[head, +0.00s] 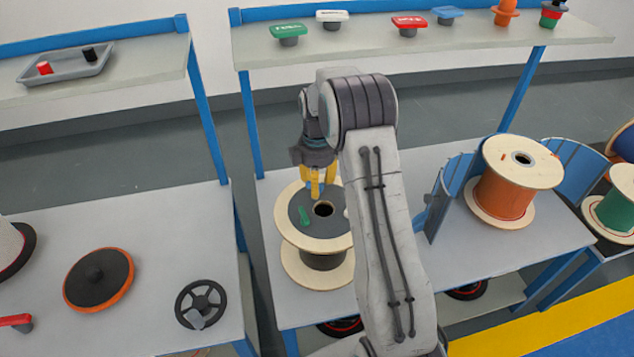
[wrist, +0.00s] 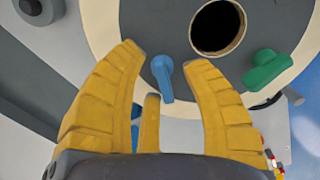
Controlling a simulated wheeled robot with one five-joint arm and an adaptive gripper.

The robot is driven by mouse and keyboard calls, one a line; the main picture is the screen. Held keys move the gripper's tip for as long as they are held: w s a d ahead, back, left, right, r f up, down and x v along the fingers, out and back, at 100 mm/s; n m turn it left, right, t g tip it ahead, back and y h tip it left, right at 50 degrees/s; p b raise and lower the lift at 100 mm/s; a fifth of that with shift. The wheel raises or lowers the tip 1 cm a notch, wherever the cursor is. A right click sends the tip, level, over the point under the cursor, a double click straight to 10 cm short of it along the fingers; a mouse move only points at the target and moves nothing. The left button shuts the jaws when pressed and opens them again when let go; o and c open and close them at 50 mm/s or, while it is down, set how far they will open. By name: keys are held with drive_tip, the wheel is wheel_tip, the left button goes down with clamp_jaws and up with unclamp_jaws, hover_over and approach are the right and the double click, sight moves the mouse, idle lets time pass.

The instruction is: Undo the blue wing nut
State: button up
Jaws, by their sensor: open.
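The blue wing nut (wrist: 163,80) shows in the wrist view on the top face of a cable spool. Its stem lies between the tips of my gripper (wrist: 165,57), with a gap on either side. The yellow fingers are spread and hold nothing. A green wing nut (wrist: 265,70) sits to the right of the hole in the wrist view. In the head view the green wing nut (head: 304,217) is left of the hole.
An orange cable spool (head: 503,195) stands between blue curved panels on the right. A shelf (head: 350,50) with coloured knobs runs behind. The left table holds a black handwheel (head: 201,300) and an orange-rimmed black disc (head: 98,280). A grey tray (head: 70,68) sits upper left.

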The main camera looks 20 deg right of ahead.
wheel_tip(320, 180, up, 12)
idle(0.8)
idle(0.5)
